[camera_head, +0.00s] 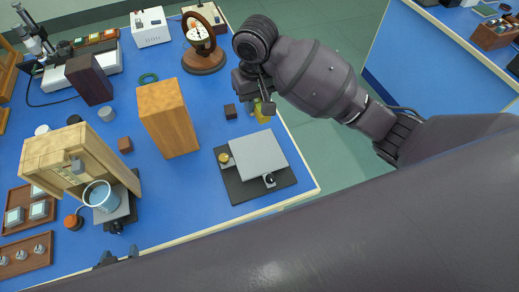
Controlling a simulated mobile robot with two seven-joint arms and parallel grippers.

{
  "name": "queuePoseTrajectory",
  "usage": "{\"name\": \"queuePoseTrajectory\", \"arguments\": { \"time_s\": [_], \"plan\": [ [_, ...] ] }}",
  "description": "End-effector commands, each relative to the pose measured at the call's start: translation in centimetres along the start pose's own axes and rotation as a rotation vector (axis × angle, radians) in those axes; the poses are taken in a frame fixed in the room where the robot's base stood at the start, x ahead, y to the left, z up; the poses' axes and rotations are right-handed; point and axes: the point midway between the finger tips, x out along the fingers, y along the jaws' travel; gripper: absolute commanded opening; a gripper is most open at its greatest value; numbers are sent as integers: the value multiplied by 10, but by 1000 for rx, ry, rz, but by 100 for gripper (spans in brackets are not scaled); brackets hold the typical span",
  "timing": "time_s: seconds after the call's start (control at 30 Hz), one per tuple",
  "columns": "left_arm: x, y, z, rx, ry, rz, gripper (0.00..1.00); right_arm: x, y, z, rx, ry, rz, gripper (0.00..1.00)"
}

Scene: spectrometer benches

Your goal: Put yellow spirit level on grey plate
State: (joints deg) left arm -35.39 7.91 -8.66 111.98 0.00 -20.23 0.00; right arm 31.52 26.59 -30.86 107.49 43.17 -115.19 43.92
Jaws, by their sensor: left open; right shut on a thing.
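The yellow spirit level (263,117) is small and partly hidden by my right gripper (262,104). My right gripper is shut on it, near the right edge of the blue bench. The grey plate (256,153) sits on a dark base below the gripper in the picture, with a brass knob at its left and a black knob at its front. The level is apart from the plate in the picture; its height above the bench is hard to tell. Only the fingertips of my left gripper (120,255) show at the bench's front edge, apart and empty.
A tall wooden block (168,118) stands left of the plate. A small dark cube (230,111) lies beside the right gripper. A round dial on a wooden stand (202,46) is behind. A wooden housing with a glass beaker (101,196) stands at left. The bench front is clear between beaker and plate.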

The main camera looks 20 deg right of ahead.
Motion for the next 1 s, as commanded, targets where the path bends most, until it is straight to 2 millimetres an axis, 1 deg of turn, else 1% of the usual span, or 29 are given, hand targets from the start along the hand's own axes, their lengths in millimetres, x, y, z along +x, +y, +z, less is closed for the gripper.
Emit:
{"name": "queuePoseTrajectory", "arguments": {
  "time_s": [0.13,0.23,0.37,0.7,0.8,0.9,1.0],
  "plan": [
    [0,-3,1,6,-2,-3,59,2,0,0,58,-1,-1,1],
    [0,-3,1,5,-1,-2,59,13,-1,1,69,-3,-3,1],
    [0,-2,2,4,0,-2,59,39,0,1,69,-6,-1,1],
    [0,-1,0,2,1,-1,59,113,0,1,67,-5,1,1],
    [0,-1,0,2,2,-1,59,132,0,0,66,-3,1,1],
    [0,-1,0,2,2,-1,59,146,0,0,65,-1,0,1],
    [0,-1,0,2,2,-1,59,155,0,0,65,-1,0,1]
  ]
}}
